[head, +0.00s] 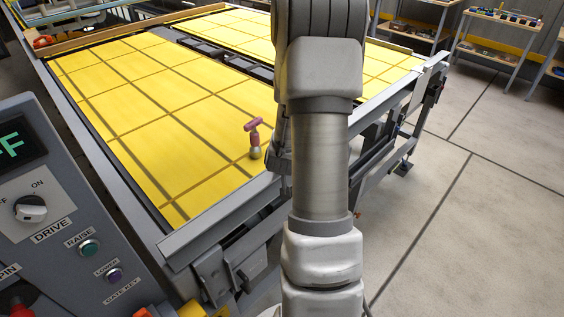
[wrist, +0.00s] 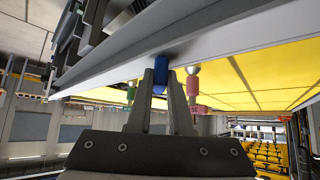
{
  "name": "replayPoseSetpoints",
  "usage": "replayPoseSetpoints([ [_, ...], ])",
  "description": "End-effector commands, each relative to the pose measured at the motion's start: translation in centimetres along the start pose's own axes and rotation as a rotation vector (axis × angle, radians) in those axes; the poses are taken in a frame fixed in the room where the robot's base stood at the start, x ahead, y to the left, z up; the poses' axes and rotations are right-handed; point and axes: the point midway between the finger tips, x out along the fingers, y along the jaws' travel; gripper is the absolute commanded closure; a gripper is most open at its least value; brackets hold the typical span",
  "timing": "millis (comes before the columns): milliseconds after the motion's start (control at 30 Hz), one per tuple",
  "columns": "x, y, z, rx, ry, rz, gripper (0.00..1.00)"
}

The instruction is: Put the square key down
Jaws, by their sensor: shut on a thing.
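My gripper (wrist: 161,80) shows in the wrist view with its two fingers closed on a blue piece (wrist: 161,67). I take this piece to be the square key, but its square shape does not show. It is close to a grey rail (wrist: 120,60); I cannot tell whether it touches. In the head view my arm hides the gripper and the blue piece.
A pink T-handled piece with a silver ball (head: 254,138) stands at the front of the yellow table (head: 140,95). It also shows in the wrist view (wrist: 192,85), near a green piece (wrist: 130,92). A control panel (head: 60,250) stands at the left. Floor at the right is clear.

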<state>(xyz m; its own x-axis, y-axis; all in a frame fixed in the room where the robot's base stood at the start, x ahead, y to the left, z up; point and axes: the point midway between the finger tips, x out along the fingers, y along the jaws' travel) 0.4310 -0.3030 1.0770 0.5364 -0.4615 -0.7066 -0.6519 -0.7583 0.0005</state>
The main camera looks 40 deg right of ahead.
Motion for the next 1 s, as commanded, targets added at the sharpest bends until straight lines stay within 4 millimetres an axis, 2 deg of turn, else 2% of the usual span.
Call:
replayPoseSetpoints([
  [433, 0.43, 0.01, 0.4, 0.0, 0.001, 0.0, 1.0],
  [467, 0.3, 0.01, 0.28, 0.0, 0.001, 0.0, 0.76],
  [600, 0.28, 0.02, 0.26, 0.0, 0.001, 0.0, 0.51],
  [1000, -0.05, 0.04, -0.07, 0.001, 0.0, 0.0, 0.51],
])
